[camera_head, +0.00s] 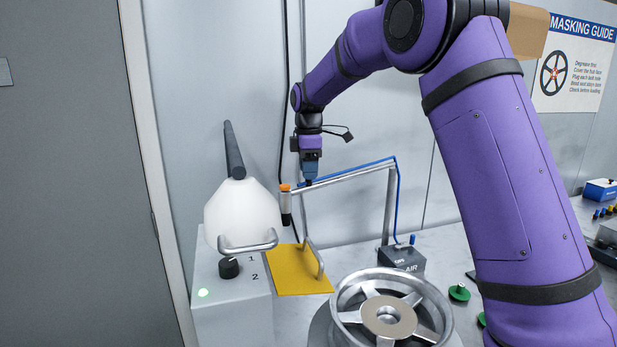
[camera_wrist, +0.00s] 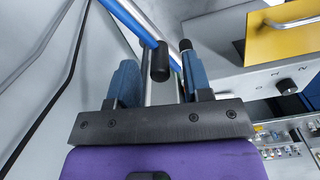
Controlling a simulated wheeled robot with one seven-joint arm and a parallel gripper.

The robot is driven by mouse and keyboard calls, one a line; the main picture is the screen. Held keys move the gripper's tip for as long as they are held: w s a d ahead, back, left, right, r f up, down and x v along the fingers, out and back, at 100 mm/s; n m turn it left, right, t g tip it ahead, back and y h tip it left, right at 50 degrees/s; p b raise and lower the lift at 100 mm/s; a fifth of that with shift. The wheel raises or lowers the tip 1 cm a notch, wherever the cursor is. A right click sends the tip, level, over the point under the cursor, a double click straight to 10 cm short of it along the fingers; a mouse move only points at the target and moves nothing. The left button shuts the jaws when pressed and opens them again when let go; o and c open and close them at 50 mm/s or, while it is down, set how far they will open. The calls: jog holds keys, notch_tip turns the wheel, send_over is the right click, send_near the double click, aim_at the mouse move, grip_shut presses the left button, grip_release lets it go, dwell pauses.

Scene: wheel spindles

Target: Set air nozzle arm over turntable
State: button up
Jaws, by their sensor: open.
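The air nozzle arm (camera_head: 350,175) is a silver tube on an upright post behind the turntable, with a blue hose along it. Its orange-topped nozzle (camera_head: 285,203) hangs at the left end, near the yellow plate and to the left of the wheel. The turntable (camera_head: 322,328) at the bottom carries a spoked silver wheel (camera_head: 346,297). My gripper (camera_head: 309,183) points down at the tube close to the nozzle end. In the wrist view my gripper (camera_wrist: 157,60) is open, with a black cylindrical piece (camera_wrist: 160,65) showing between its blue fingers. Contact cannot be told.
A grey box (camera_head: 232,300) with a knob and a white cone-shaped vessel (camera_head: 240,210) stands left. The yellow plate (camera_head: 290,283) has a metal handle. A dark AIR box (camera_head: 402,258) sits at the post's foot. Green-topped pieces (camera_head: 459,292) lie right of the wheel.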

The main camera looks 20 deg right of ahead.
jog(key=shift+f, duration=1.15)
grip_shut()
jog(key=shift+s, duration=0.1)
jog(key=s+d+n, duration=0.7)
jog(key=s+d, duration=0.8)
jog(key=s, duration=0.3)
jog(key=shift+s+d+n, duration=0.35)
jog(key=shift+s+n, duration=0.05)
